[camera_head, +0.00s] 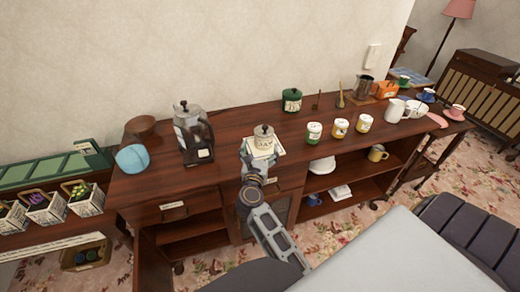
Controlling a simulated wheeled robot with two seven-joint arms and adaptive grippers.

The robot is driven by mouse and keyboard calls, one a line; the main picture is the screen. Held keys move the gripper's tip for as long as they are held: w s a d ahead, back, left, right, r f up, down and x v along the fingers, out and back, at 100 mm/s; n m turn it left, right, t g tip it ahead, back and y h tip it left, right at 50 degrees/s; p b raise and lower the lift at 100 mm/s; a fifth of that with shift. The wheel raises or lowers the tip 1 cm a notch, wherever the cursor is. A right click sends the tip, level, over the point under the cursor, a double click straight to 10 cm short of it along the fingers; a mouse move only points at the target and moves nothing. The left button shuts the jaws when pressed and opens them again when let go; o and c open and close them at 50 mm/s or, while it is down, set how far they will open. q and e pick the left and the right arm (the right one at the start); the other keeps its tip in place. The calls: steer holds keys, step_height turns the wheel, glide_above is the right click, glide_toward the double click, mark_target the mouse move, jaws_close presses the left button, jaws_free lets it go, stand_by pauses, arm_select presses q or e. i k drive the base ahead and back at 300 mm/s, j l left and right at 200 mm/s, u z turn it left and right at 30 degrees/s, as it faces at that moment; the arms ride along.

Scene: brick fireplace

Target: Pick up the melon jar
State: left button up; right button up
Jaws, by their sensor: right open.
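Several jars stand on the dark wooden sideboard (230,126). A small jar with a green band (313,132), a jar with a yellow band (339,128) and another yellowish jar (364,123) stand in a row right of centre. I cannot read their labels, so I cannot tell which is the melon jar. A cream lidded jar (264,138) with a lettered label stands left of them. My right gripper (257,158) is open at the sideboard's front edge, just in front of the cream jar and left of the green-banded jar. My left gripper is out of view.
A coffee maker (192,132), a blue round object (132,158) and a brown bowl (141,126) stand at the left. A dark green canister (291,100) is behind the jars. A metal pitcher (364,87), white jug (394,110) and cups stand at the right.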

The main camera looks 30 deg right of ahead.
mark_target(340, 129)
steer(key=z, duration=1.8)
